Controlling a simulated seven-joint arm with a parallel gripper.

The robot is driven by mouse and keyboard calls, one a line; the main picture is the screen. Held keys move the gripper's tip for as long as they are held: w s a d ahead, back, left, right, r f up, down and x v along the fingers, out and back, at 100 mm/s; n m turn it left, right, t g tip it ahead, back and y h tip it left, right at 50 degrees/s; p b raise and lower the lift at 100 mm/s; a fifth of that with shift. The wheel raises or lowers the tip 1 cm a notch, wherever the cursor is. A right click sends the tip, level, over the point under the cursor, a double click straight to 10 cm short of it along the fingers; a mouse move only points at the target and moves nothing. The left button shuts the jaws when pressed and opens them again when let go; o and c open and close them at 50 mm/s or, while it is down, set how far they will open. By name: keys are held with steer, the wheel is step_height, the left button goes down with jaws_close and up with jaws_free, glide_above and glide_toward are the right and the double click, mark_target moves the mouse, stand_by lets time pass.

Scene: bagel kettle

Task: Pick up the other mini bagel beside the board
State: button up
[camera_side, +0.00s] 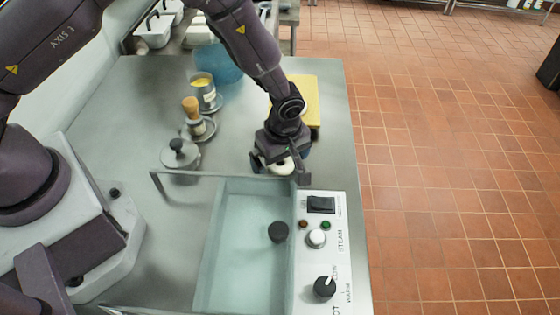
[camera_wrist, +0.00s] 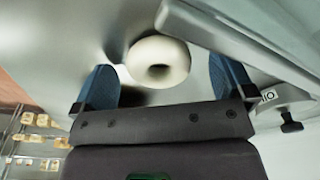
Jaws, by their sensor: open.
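A pale mini bagel (camera_side: 283,166) is on the steel counter, beyond the tank's far end and nearer to me than the yellow board (camera_side: 305,92). My gripper (camera_side: 279,170) is low over it, with its fingers apart. In the wrist view the bagel (camera_wrist: 158,62) shows its hole and lies between the two blue fingers of my gripper (camera_wrist: 162,78). Gaps show on both sides there, wider on the right. My wrist and fingers hide part of the bagel in the side view.
A water-filled tank (camera_side: 212,262) with a dark round thing (camera_side: 278,232) and a control panel (camera_side: 320,262) stands close in front. A lidded pot (camera_side: 180,154), a wooden-handled tool (camera_side: 192,108), a yellow-topped cup (camera_side: 203,88) and a blue bowl (camera_side: 222,65) are to the left.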

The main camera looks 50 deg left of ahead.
steer(key=c, duration=0.9)
steer(key=shift+c, duration=0.2)
